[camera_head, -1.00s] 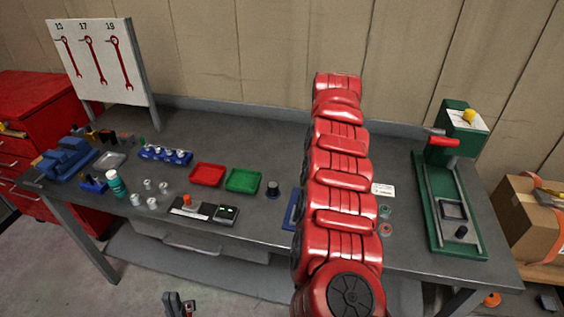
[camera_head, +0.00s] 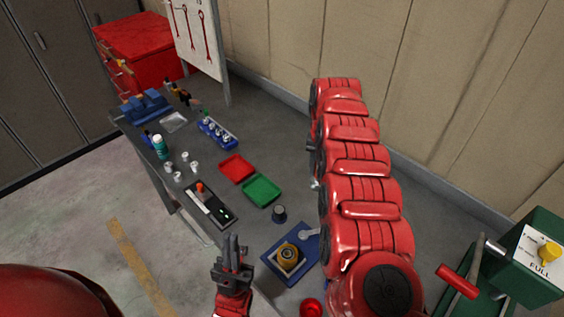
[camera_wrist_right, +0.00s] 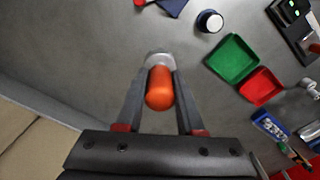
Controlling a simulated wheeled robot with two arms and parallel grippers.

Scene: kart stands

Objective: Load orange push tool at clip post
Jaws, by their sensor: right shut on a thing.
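The orange push tool (camera_wrist_right: 160,90) is between the fingers of my right gripper (camera_wrist_right: 159,88) in the right wrist view. A pale grey round part (camera_wrist_right: 159,58) shows at its far end; I cannot tell whether it belongs to the tool. My right gripper is shut on the tool, above the grey bench. In the head view my red right arm hides this gripper and the tool. My left gripper (camera_head: 233,262) is low in the head view, in front of the bench edge; its finger gap is unclear. I cannot identify the clip post for certain.
A blue plate (camera_head: 268,266) holding a round orange-yellow part (camera_head: 289,256) lies near the front edge. A dark cylinder (camera_head: 279,214), a green tray (camera_head: 261,191) and a red tray (camera_head: 237,168) are left of it. A green press (camera_head: 528,260) stands at right.

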